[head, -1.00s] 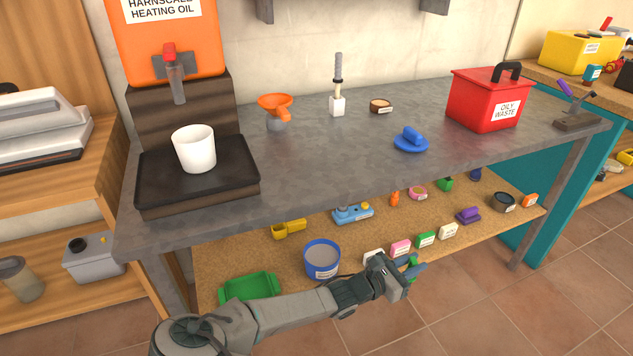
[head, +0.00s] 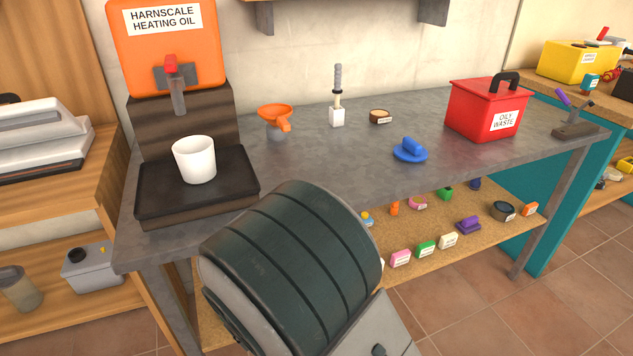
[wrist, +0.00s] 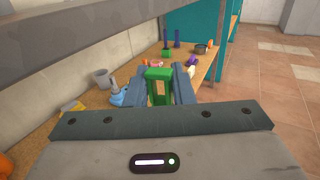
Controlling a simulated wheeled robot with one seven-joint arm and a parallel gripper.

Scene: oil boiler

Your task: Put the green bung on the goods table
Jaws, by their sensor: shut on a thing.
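My gripper (wrist: 161,82) is shut on a green block-shaped thing, which I take to be the green bung (wrist: 158,74). It stands between the two grey-blue fingers in the wrist view, with a brownish patch on its near face. In the head view my large dark arm link hides the gripper and the bung. Which surface is the goods table is not labelled; a wooden-topped table with teal sides (head: 535,205) stands at the right.
The grey metal bench (head: 330,160) bears a white cup (head: 194,159), an orange funnel (head: 275,116), a blue lidlike thing (head: 410,150) and a red oily-waste box (head: 487,108). Its lower shelf (head: 440,270) holds several small items. Tiled floor at the lower right is clear.

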